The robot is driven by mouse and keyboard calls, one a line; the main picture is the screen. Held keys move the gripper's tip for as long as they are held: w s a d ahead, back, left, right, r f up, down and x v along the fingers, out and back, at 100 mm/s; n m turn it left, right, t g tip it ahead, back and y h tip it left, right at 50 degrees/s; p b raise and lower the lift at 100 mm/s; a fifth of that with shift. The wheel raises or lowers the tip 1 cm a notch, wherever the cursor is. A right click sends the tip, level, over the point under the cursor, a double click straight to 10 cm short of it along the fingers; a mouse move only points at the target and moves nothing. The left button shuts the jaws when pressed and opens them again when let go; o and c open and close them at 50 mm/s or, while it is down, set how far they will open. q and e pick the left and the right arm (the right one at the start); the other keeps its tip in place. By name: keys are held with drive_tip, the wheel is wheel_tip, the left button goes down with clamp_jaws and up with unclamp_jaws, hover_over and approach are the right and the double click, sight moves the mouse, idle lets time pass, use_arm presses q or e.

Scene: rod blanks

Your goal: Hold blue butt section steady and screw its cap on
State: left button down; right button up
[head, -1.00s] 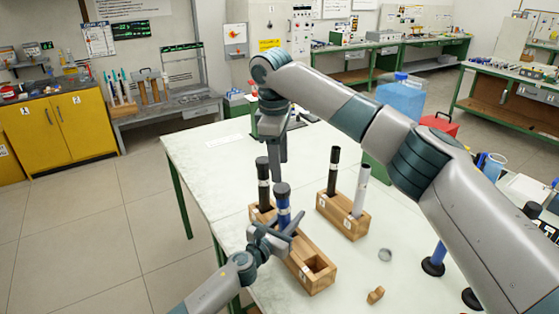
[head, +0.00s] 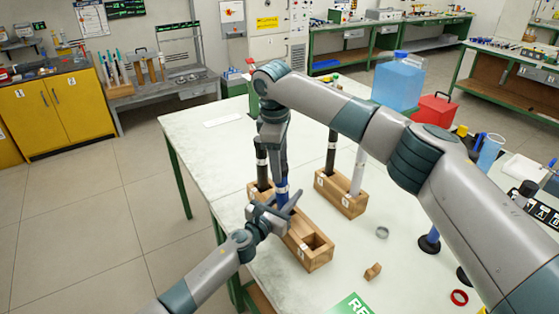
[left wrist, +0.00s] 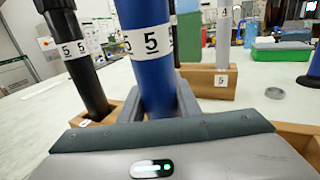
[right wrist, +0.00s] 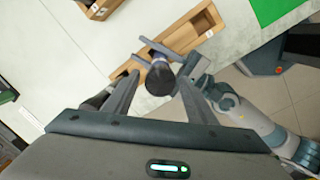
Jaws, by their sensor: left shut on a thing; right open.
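The blue butt section (head: 283,193), labelled 5 in the left wrist view (left wrist: 153,75), stands upright in a long wooden block (head: 318,262). My left gripper (head: 272,212) is shut on it low down, just above the block. My right gripper (head: 279,172) is over its top, pointing down. In the right wrist view my right gripper's open fingers (right wrist: 160,92) are on either side of the dark round top (right wrist: 160,77), which looks like the black cap. I cannot tell whether they touch it or how the cap's thread sits.
A black section (left wrist: 75,55) stands close behind the blue one in the same block. A second wooden block (head: 343,200) holds a black rod (head: 331,155) and a white rod (head: 358,170). A grey ring (head: 382,232) and a small wooden piece (head: 373,271) lie on the table.

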drive_tip(key=shift+c, duration=0.6)
drive_tip(key=c, duration=0.9)
drive_tip(key=shift+c, duration=0.2)
drive_tip(key=shift+m, duration=0.3)
drive_tip(key=m, duration=0.4)
drive_tip(key=o, duration=1.2)
drive_tip(key=shift+c, duration=0.2)
drive_tip(key=shift+r, duration=0.15)
drive_tip(key=shift+s+a+r, duration=0.1)
drive_tip(key=shift+s+r, duration=0.05)
drive_tip(key=shift+r, duration=0.9)
drive_tip(key=shift+s+a+r, duration=0.1)
drive_tip(key=shift+r, duration=0.95)
